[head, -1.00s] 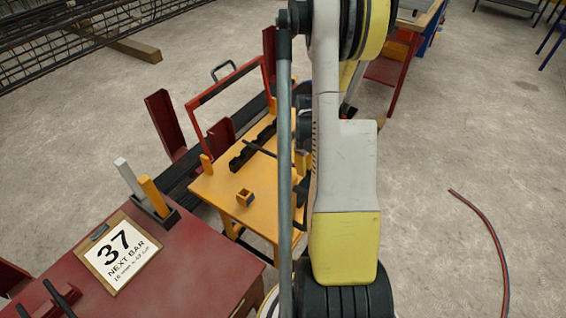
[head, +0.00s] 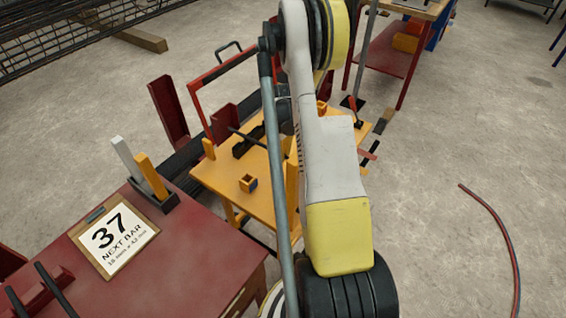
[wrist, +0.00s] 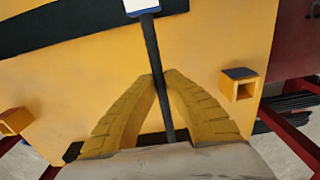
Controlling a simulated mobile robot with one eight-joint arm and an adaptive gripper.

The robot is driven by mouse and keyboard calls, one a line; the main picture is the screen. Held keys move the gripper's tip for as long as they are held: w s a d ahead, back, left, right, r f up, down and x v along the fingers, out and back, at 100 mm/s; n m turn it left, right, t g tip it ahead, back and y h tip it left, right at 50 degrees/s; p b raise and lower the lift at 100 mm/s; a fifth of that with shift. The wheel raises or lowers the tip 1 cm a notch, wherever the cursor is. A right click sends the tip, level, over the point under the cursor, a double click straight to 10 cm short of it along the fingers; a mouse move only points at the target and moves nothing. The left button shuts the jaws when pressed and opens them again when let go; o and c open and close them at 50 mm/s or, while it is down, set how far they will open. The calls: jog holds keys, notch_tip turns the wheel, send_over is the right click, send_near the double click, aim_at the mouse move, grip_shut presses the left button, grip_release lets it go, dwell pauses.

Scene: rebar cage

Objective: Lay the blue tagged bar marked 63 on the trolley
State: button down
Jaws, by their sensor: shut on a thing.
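My gripper (wrist: 161,76) has its two yellow fingers closed around a dark thin bar (wrist: 151,45) in the wrist view. A white tag with a blue edge (wrist: 142,6) is on the bar at the top of that view, cut off, with no number readable. The yellow trolley top (wrist: 100,80) lies behind the bar; whether they touch I cannot tell. A thin dark rod (head: 245,136), probably the held bar, shows over the trolley's black notched rest (head: 248,143).
A red bench (head: 190,250) at front left carries a card (head: 117,240) reading "37 NEXT BAR". A red frame (head: 195,95) stands at the trolley's far left. Square yellow sockets (head: 248,184) rise from its top. A hose (head: 495,225) lies on the floor at right.

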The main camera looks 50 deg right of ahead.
notch_tip(320, 180, down, 4)
jog(key=shift+r+b, duration=0.15)
jog(key=shift+b, duration=0.75)
jog(key=shift+r, duration=0.15)
jog(key=c, duration=1.6)
grip_release()
